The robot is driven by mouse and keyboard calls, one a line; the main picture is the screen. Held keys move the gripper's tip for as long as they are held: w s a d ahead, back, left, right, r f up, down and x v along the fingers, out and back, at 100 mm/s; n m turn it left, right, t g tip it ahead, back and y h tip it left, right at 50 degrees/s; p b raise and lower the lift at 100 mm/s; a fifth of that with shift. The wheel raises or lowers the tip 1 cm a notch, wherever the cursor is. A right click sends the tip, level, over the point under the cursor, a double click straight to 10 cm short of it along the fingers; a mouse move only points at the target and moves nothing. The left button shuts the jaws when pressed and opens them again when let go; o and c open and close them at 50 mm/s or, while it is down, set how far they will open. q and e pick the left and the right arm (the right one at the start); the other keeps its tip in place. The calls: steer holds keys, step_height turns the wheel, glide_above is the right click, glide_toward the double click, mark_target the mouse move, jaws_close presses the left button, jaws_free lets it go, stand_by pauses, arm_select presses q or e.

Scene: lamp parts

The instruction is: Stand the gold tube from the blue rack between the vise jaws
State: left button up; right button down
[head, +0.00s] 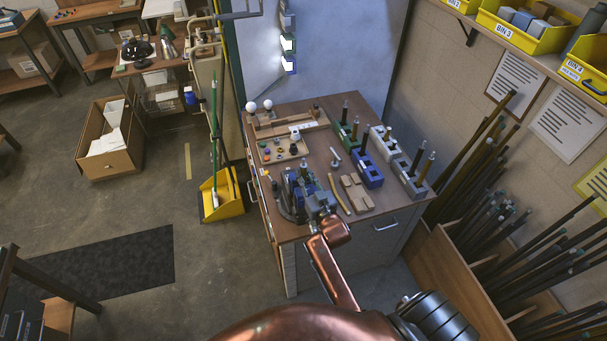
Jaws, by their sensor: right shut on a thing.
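The vise (291,190), dark with blue parts, stands at the front left of the wooden workbench. My right gripper (320,203) is at the right side of the vise, close to its jaws. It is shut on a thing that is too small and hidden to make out. A small upright piece (304,168) shows at the top of the vise; I cannot tell what it is. The blue rack (368,171) stands right of the vise, with a dark upright tube (364,139) at its back. I cannot pick out the gold tube for sure. My left gripper is not in view.
A green rack (344,133) and grey racks (411,178) holding upright tubes stand around the blue rack. Wooden blocks (356,193) and a yellowish strip (339,194) lie by my gripper. A wooden tray (283,150) of small parts is behind the vise.

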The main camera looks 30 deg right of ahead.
steer(key=shift+f, duration=0.25)
steer(key=c, duration=1.8)
jaws_free()
steer(key=shift+o, duration=0.2)
steer(key=shift+s+f, duration=0.15)
steer(key=shift+s, duration=0.35)
steer(key=s+a, duration=0.1)
steer(key=s, duration=1)
steer(key=shift+a, duration=0.35)
